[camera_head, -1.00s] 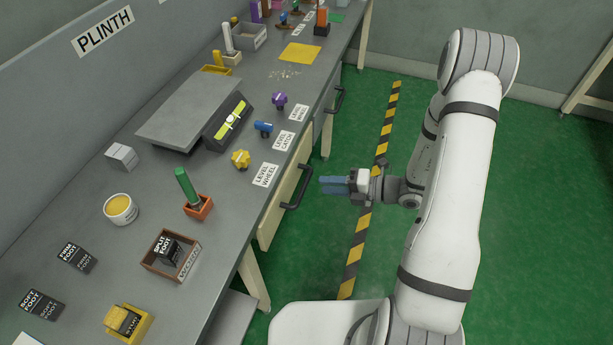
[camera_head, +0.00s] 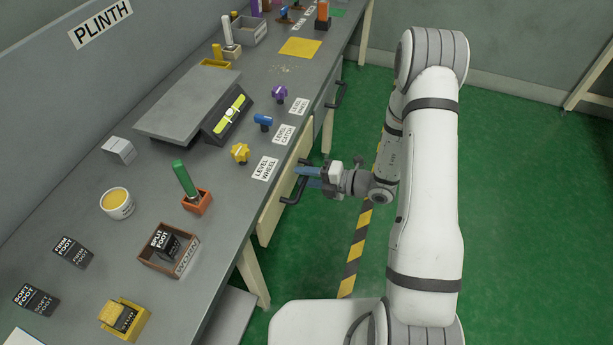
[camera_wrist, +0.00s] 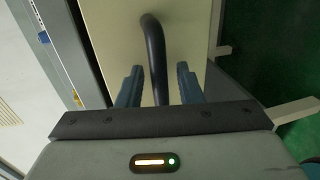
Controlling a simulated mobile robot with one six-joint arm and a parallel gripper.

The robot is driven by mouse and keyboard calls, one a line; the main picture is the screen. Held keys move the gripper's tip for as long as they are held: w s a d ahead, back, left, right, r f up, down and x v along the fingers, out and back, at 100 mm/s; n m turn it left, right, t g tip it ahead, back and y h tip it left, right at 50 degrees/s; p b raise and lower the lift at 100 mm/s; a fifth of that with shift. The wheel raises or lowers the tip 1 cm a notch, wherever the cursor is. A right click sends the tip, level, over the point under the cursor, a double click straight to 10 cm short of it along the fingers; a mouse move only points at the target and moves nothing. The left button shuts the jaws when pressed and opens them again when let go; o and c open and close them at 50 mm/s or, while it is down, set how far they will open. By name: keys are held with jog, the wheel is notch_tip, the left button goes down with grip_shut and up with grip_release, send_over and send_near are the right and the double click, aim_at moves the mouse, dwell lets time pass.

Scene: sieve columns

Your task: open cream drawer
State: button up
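The cream drawer (camera_head: 271,215) is in the bench side below the yellow wheel, and it appears closed. Its front also fills the middle of the wrist view (camera_wrist: 192,30). A dark bar handle (camera_head: 288,200) stands out from it; in the wrist view the handle (camera_wrist: 154,50) runs between my two blue fingers. My gripper (camera_head: 308,174) is at the handle, in front of the drawer. In the wrist view my gripper (camera_wrist: 160,88) is open, with one finger on each side of the handle.
The grey bench top (camera_head: 215,190) holds a yellow wheel (camera_head: 240,153), a blue catch (camera_head: 263,122) and a purple wheel (camera_head: 280,94) near its edge. Another dark handle (camera_head: 343,95) sits farther along. The green floor (camera_head: 500,200) to the right is clear.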

jog(key=shift+c, duration=0.4)
grip_shut()
jog(key=shift+s, duration=0.1)
